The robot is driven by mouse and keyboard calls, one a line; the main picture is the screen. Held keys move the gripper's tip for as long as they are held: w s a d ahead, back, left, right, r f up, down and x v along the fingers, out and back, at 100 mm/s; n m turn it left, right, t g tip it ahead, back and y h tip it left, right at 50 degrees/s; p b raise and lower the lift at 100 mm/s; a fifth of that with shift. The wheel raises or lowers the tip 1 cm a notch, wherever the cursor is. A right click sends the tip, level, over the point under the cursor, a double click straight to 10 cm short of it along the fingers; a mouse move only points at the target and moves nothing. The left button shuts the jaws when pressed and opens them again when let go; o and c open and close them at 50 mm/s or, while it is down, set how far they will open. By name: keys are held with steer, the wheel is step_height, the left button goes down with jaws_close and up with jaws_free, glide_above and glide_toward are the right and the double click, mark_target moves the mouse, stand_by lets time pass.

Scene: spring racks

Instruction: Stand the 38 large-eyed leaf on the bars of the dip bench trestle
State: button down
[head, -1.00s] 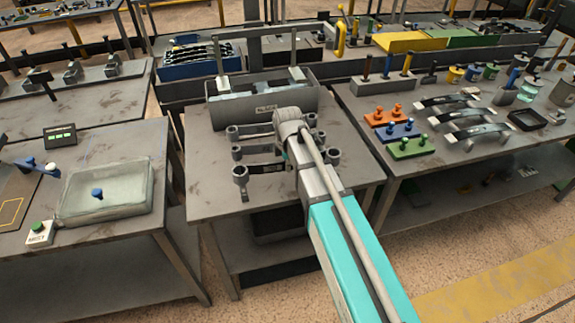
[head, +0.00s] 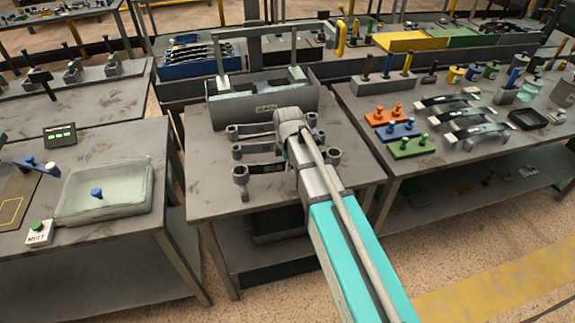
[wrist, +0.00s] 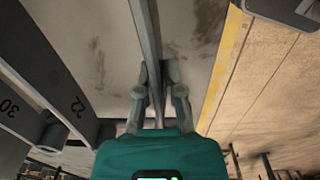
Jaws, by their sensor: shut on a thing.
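My gripper is at the middle bench in the head view, mostly hidden by its own wrist. In the wrist view my gripper (wrist: 158,92) has its fingers closed on a narrow grey strip (wrist: 147,30), seen edge-on, which runs away from it. Grey bars with large round eyes (head: 239,172) lie across the bench beside and under the wrist. I cannot tell which is the 38 leaf or which belong to the trestle; no 38 is readable. A labelled grey tank (head: 215,110) with an upright frame stands just behind them.
In the wrist view dark grey parts marked 22 (wrist: 78,104) and 30 lie at left, beside the fingers. The right bench holds orange, blue and green (head: 413,147) blocks and curved dark leaves (head: 470,117). A pale tray (head: 110,195) is on the left bench.

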steer(key=shift+f+b, duration=0.35)
steer(key=shift+f, duration=0.05)
steer(key=c, duration=0.7)
jaws_free()
steer(key=shift+o, duration=0.3)
steer(key=o, duration=0.4)
steer(key=shift+o, duration=0.2)
steer(key=shift+r, duration=0.2)
steer(key=shift+r+p, duration=3.4)
steer(key=shift+p, duration=0.15)
steer(key=shift+s, duration=0.1)
